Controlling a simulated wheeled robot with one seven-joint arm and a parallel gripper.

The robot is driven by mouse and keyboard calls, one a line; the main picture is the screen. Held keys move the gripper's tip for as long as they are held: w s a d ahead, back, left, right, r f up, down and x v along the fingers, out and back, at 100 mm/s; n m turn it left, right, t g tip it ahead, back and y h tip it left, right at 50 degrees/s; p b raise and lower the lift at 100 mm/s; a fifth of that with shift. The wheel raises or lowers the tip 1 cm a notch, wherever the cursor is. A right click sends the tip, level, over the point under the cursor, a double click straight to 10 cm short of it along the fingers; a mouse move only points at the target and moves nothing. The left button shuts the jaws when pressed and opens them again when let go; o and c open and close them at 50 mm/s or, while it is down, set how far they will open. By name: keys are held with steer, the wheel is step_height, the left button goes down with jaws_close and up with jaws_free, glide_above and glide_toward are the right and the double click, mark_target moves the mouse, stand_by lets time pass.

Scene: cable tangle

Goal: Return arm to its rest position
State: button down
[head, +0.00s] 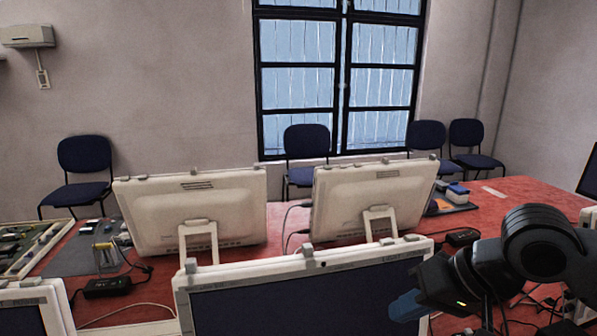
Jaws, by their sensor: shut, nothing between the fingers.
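My black arm reaches in from the lower right of the head view. My gripper (407,306) is at its end, with blue fingertips pointing left and down, in front of the near monitor's dark screen. The fingers are together and nothing shows in them. Dark cables (515,318) lie tangled on the red table at the lower right, partly hidden behind my arm.
A near monitor (300,285) stands close to my gripper. Two white monitors (195,212) (370,200) show their backs behind it. A black power adapter (107,287) lies on the red table (500,210). Several blue chairs (306,142) stand by the wall.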

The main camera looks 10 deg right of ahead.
steer(key=w+a+r+t+y, duration=0.2)
steer(key=a+r+t+y, duration=0.25)
steer(key=a+r, duration=0.4)
steer(key=w+a+r+t+y, duration=0.25)
steer(key=a+r+t, duration=0.25)
steer(key=a+r, duration=0.4)
steer(key=s+d+f+m+t+h, duration=0.2)
steer(key=s+d+f+m+h, duration=0.15)
steer(key=s+f+h, duration=0.45)
steer(key=s+d+f+m+t+h, duration=0.1)
steer(key=s+d+f+m+h, duration=0.25)
steer(key=s+f, duration=0.7)
steer(key=s+d+f+n+g, duration=0.1)
steer(key=s+d+n, duration=0.3)
steer(key=s, duration=0.6)
steer(key=s+d+f+n+g, duration=0.1)
steer(key=s+d+n, duration=0.3)
steer(key=s, duration=0.7)
steer(key=shift+s+d+f+n+g+h, duration=0.3)
steer(key=shift+f+n, duration=0.2)
steer(key=shift+f, duration=0.4)
